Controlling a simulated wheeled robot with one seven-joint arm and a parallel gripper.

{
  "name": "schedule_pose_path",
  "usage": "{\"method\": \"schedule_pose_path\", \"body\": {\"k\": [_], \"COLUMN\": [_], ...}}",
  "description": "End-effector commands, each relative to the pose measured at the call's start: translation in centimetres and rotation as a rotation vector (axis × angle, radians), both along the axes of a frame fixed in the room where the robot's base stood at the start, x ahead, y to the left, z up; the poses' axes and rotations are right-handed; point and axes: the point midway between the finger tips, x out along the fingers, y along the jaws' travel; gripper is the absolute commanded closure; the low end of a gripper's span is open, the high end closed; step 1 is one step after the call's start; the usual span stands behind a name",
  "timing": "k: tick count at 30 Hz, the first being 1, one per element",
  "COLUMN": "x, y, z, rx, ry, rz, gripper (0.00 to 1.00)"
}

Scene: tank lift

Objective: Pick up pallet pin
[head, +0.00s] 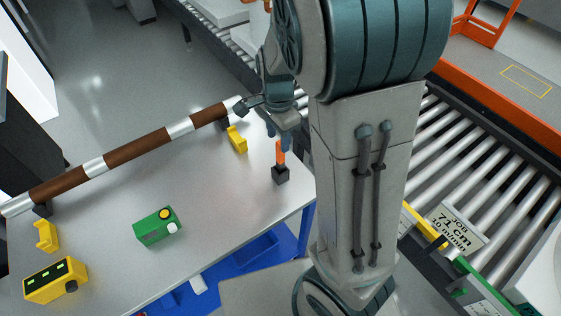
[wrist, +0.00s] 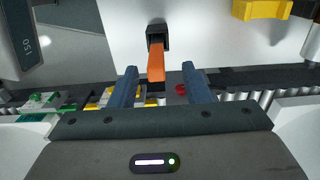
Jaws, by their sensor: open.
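The pallet pin (head: 280,155) is orange and stands upright in a small black holder (head: 281,175) near the right edge of the grey table. In the wrist view the orange pin (wrist: 156,68) points toward my gripper (wrist: 159,78), with its tip between the two blue fingers and gaps on both sides. The black holder (wrist: 157,34) shows behind it. In the head view my gripper (head: 278,140) is just above the pin, partly hidden behind my arm. The jaws are open and hold nothing.
A long brown and silver bar (head: 135,151) runs along the table's back edge. A yellow block (head: 237,140) stands left of the pin. A green box (head: 157,226) and a yellow device (head: 55,281) are farther left. A roller conveyor (head: 450,160) lies to the right.

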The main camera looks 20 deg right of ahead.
Motion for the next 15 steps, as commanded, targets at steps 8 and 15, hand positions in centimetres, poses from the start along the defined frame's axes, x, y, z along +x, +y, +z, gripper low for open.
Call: {"method": "schedule_pose_path", "body": {"k": [8, 15], "x": [-0.1, -0.4], "y": [-0.1, -0.5], "z": [-2.6, -6.1], "rx": [0.0, -0.001], "ry": [0.001, 0.004], "rz": [0.002, 0.001], "gripper": [0.56, 0.56]}}
